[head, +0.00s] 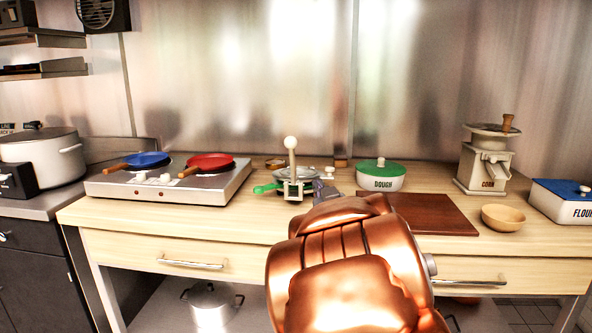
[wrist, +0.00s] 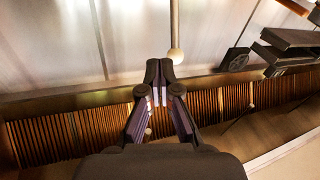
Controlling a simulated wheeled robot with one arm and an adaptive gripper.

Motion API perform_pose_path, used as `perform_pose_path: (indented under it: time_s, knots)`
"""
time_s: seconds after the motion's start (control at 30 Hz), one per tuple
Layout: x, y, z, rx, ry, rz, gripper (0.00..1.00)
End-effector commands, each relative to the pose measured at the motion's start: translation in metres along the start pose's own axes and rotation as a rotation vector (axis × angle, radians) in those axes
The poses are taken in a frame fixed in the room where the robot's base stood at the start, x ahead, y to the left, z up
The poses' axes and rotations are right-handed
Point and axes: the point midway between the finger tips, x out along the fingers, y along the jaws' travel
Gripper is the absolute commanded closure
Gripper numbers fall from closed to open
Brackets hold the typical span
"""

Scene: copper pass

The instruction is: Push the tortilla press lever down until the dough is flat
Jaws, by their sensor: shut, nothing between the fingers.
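The tortilla press (head: 300,187) stands on the wooden counter, in the middle of the head view. Its lever (head: 292,160) stands upright and ends in a pale round knob (head: 291,142). A green handle sticks out to the press's left. My gripper (head: 322,189) shows only in part, low and just right of the lever, behind my copper arm. In the wrist view my gripper (wrist: 160,64) has its fingertips together and empty. A pale ball on a rod (wrist: 176,56), which looks like the lever knob, appears just right of the fingertips; contact is unclear. I cannot see any dough in the press.
A burner with a blue pan (head: 148,159) and a red pan (head: 209,162) stands to the left. A green-lidded dough pot (head: 380,177), brown board (head: 428,214), wooden bowl (head: 503,217), corn grinder (head: 486,165) and flour box (head: 562,202) stand to the right.

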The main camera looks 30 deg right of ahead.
Motion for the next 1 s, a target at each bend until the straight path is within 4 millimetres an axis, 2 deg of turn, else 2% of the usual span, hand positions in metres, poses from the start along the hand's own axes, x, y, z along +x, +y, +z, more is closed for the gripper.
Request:
perform_pose_path:
  time_s: [0.03,0.2,0.4,0.63,1.0]
  knots:
    - [0.001,0.002,0.011,-0.006,0.046,-0.012,1.0]
    - [0.001,0.0,0.004,-0.009,0.209,-0.079,1.0]
    - [-0.004,-0.003,-0.001,-0.009,0.315,-0.135,1.0]
    - [-0.002,-0.005,-0.008,-0.005,0.342,-0.152,1.0]
    - [0.019,-0.009,-0.017,-0.006,0.337,-0.153,1.0]
